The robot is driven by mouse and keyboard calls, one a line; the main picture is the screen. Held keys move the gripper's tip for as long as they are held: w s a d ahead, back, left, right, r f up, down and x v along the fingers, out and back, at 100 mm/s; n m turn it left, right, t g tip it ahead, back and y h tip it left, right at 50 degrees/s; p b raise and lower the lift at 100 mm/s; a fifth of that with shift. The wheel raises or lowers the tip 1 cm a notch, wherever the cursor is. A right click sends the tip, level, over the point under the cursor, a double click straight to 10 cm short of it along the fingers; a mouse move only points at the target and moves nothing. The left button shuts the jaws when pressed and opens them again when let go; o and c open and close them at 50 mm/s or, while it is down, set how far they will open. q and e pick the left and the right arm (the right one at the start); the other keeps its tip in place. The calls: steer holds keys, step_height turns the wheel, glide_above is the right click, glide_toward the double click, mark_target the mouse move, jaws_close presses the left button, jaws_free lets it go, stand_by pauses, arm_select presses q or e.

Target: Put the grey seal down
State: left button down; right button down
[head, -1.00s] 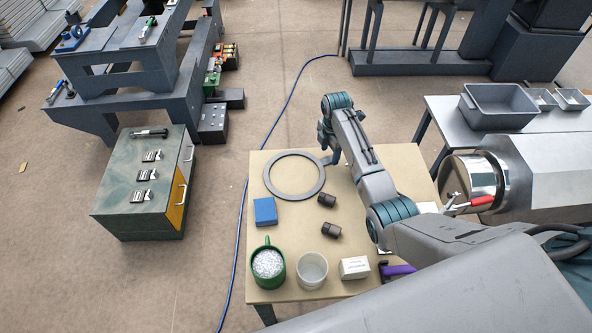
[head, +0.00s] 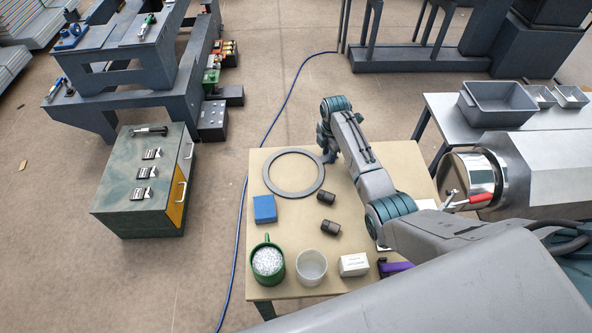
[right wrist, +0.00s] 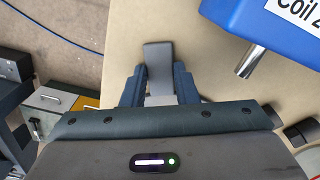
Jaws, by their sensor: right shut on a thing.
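The grey seal (head: 265,174) is a flat, wide ring at the far left part of the beige table (head: 400,165). It lies flat on or just above the tabletop; I cannot tell which. My right gripper (head: 326,157) is at the ring's right edge and is shut on it. My left gripper is not in view.
A blue block (head: 264,209), two dark cylinders (head: 327,198), a green mug of pale granules (head: 267,262), a clear cup (head: 311,267) and a white box (head: 353,265) stand nearer. A blue "Coil" part with a metal rod (right wrist: 252,62) shows in the right wrist view.

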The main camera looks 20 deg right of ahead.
step_height(320, 180, up, 6)
steer(key=b, duration=0.7)
step_height(320, 180, up, 7)
steer(key=p, duration=0.5)
step_height(320, 180, down, 7)
steer(key=b, duration=0.5)
steer(key=shift+f, duration=0.1)
